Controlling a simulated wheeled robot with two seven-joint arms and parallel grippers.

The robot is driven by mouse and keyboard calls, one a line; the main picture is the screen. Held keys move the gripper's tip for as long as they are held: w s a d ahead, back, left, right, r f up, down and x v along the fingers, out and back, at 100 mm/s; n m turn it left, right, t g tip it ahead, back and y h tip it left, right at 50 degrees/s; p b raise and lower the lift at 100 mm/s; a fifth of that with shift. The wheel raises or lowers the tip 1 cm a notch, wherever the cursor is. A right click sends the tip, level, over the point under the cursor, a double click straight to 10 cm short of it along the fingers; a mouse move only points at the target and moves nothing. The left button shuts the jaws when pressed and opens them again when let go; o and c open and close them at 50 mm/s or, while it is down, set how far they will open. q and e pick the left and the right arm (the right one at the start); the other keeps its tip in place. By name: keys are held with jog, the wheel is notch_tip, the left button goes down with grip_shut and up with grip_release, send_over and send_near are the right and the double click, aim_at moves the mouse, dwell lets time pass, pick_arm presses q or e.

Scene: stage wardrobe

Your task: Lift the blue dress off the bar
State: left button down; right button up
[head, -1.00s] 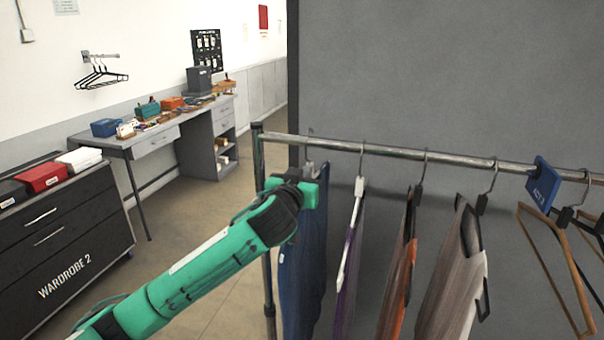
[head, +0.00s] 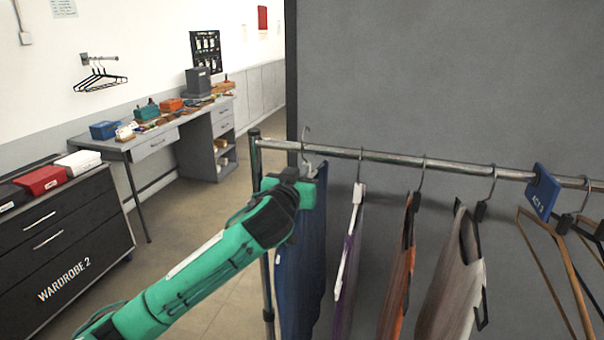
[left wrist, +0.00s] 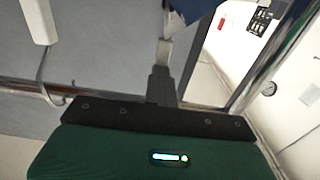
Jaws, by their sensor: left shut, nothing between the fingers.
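The blue dress (head: 300,255) hangs from a hanger at the left end of the metal bar (head: 400,157). Its hook (head: 307,137) rises above the bar in the head view; I cannot tell whether it touches the bar. My left gripper (head: 309,172) is at the top of the dress, just below the bar, and partly hides the hanger. In the left wrist view the gripper's fingers (left wrist: 163,70) are together, with blue cloth (left wrist: 195,10) beyond their tips. My right gripper is in neither view.
Purple (head: 346,265), orange (head: 400,265) and grey-brown (head: 450,275) garments hang close to the right. A blue tag (head: 542,190) and bare hangers follow. A grey panel (head: 440,70) stands behind. A desk (head: 125,143) and dark drawers (head: 65,245) are at left.

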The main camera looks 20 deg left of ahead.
pick_arm(q)
jog(key=shift+s+a+f, duration=0.15)
jog(key=shift+s+f, duration=0.05)
jog(key=shift+f, duration=0.2)
jog(key=shift+s+r, duration=0.1)
jog(key=shift+s, duration=2.9)
